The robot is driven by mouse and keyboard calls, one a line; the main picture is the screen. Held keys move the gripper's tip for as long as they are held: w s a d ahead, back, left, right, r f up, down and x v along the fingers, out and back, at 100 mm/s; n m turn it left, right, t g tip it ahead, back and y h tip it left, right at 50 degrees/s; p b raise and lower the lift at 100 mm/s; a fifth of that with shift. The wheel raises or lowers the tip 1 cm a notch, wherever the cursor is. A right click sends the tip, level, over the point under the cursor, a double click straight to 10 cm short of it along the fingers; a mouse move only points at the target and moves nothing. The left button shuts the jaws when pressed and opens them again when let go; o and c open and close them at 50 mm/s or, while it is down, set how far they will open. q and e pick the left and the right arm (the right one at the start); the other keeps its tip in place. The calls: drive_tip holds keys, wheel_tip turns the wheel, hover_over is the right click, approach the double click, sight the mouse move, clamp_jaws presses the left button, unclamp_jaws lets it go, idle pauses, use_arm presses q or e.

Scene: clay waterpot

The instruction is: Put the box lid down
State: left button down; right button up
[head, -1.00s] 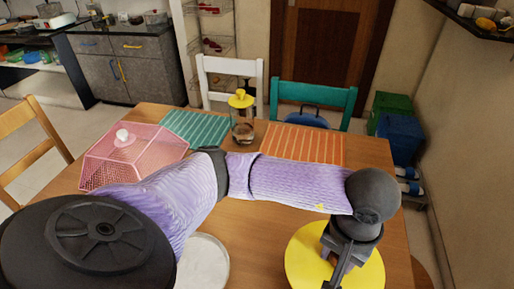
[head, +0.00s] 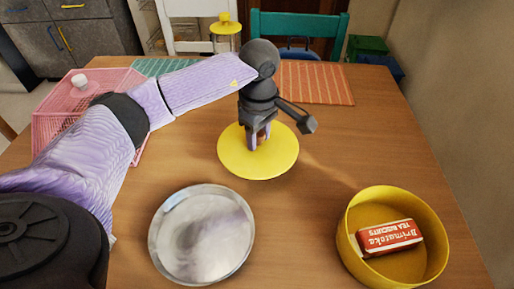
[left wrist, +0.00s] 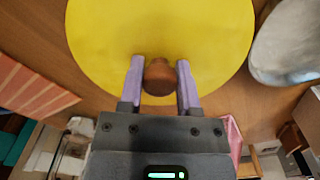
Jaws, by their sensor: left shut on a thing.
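The box lid (head: 232,161) is a flat yellow disc with a brown knob (left wrist: 160,78). My left gripper (head: 260,137) points down over its middle and is shut on the knob, with one finger on each side of it in the left wrist view. The lid is level over the wooden table, behind the metal plate; I cannot tell whether it touches the table. The yellow round box (head: 352,243) stands open at the front right, apart from the lid. A red biscuit packet (head: 390,237) lies in it. My right gripper is not in view.
A round metal plate (head: 202,235) lies in front of the lid. A pink mesh cover (head: 62,122) stands at the left. The table (head: 385,135) is bare right of the lid.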

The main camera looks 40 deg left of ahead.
sight(259, 145)
use_arm(q)
wheel_tip(259, 145, down, 5)
drive_tip(key=shift+r+b, duration=0.1)
drive_tip(key=shift+b, duration=0.65)
drive_tip(key=shift+r, duration=0.15)
drive_tip(key=shift+c, duration=1.5)
unclamp_jaws()
wheel_tip(259, 145, up, 12)
drive_tip(key=p, duration=0.5)
drive_tip(key=shift+r, duration=0.1)
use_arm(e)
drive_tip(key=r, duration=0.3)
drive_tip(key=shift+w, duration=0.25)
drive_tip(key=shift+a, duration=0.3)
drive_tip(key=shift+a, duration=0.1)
